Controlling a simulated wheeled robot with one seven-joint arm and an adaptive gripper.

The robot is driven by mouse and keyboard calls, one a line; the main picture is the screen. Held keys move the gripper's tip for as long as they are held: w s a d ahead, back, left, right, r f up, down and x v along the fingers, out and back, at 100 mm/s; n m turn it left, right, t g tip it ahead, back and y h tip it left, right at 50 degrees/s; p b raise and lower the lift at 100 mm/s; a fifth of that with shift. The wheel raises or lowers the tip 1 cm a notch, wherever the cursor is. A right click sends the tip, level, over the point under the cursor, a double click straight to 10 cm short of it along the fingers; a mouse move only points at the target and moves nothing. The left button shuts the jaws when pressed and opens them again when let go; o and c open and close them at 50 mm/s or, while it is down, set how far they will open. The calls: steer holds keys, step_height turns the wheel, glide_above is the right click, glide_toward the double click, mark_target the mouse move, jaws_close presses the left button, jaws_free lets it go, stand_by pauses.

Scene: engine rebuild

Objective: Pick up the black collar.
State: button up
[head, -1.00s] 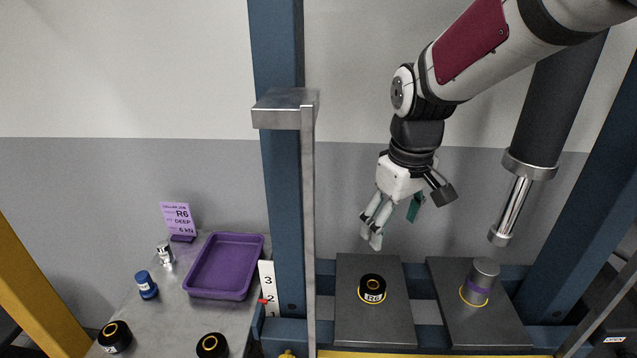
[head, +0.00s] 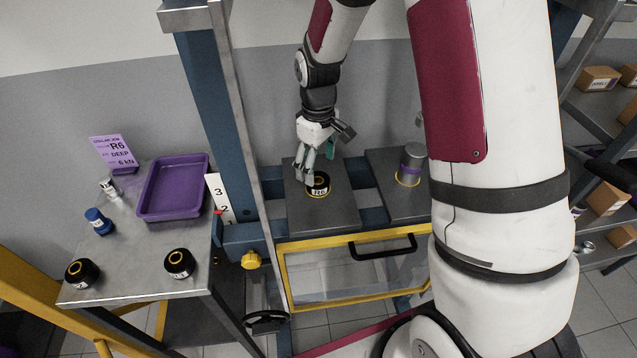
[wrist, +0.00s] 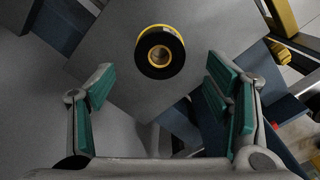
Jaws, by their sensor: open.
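A black collar (head: 319,188) with a white label and a yellow ring round its hole sits on a dark plate (head: 335,215) in the press. The wrist view shows this collar (wrist: 174,68) from above, ahead of my fingertips and centred between them. My gripper (head: 303,176) is open, with green pads, just above and beside the collar in the head view. In the wrist view my gripper (wrist: 160,85) is empty. Two more black collars with yellow rings, one at left (head: 82,272) and one at right (head: 179,263), stand on the side table.
A blue press post (head: 212,110) rises left of my gripper.

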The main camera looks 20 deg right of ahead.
mark_target(318, 180)
steer(key=shift+f+p, duration=0.65)
steer(key=shift+f, duration=2.15)
steer(key=c, duration=1.7)
